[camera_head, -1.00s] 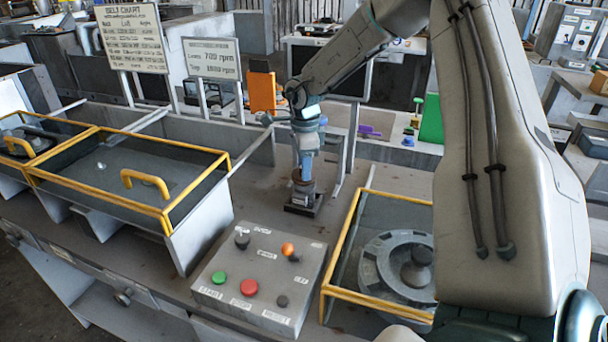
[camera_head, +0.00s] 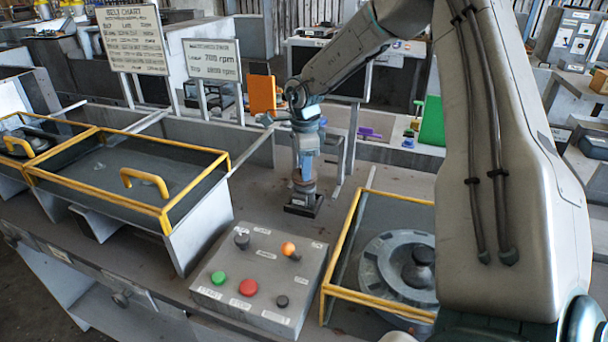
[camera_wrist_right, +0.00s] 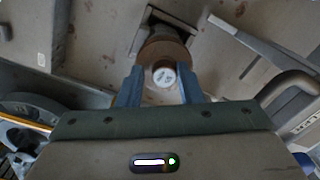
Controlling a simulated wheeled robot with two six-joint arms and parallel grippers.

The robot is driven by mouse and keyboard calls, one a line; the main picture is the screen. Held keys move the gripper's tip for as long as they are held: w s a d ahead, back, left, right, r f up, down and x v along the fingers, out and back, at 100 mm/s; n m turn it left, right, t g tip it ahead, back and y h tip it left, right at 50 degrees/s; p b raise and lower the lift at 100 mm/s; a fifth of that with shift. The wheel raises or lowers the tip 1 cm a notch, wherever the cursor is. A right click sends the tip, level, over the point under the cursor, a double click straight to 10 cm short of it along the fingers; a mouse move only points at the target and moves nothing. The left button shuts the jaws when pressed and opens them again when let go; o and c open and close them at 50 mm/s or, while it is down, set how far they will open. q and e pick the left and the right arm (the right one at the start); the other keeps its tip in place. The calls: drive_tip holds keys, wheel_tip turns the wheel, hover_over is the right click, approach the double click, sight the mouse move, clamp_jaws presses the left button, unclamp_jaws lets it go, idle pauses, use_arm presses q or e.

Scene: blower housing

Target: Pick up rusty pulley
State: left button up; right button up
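The rusty pulley (camera_head: 303,188) stands upright on a small dark square base on the bench in the head view. In the right wrist view it is a brown disc (camera_wrist_right: 163,50) with a pale, lettered round end facing the camera. My right gripper (camera_head: 305,174) points down from above, with its blue fingertips at the pulley. In the wrist view the two fingers (camera_wrist_right: 160,84) stand on either side of the pale end, with gaps showing; they look open. Whether the tips touch the disc is hard to tell. My left gripper is not in view.
A grey control box (camera_head: 262,277) with coloured buttons stands in front. A yellow-framed guard (camera_head: 340,254) over a large wheel is at right. More yellow-framed covers (camera_head: 150,208) are at left. Sign boards (camera_head: 212,60) stand behind. Bare bench surrounds the pulley's base.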

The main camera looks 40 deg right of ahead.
drive_tip(key=shift+s+f, duration=0.15)
drive_tip(key=shift+f, duration=0.3)
drive_tip(key=shift+r, duration=0.15)
drive_tip(key=shift+w+d+r, duration=0.2)
drive_tip(key=shift+w+d, duration=0.05)
drive_tip(key=shift+w, duration=0.1)
clamp_jaws()
drive_tip(key=shift+w+d+r, duration=0.2)
drive_tip(key=shift+w+r, duration=0.05)
drive_tip(key=shift+r, duration=0.35)
drive_tip(key=shift+a+r, duration=0.1)
drive_tip(key=shift+r, duration=0.2)
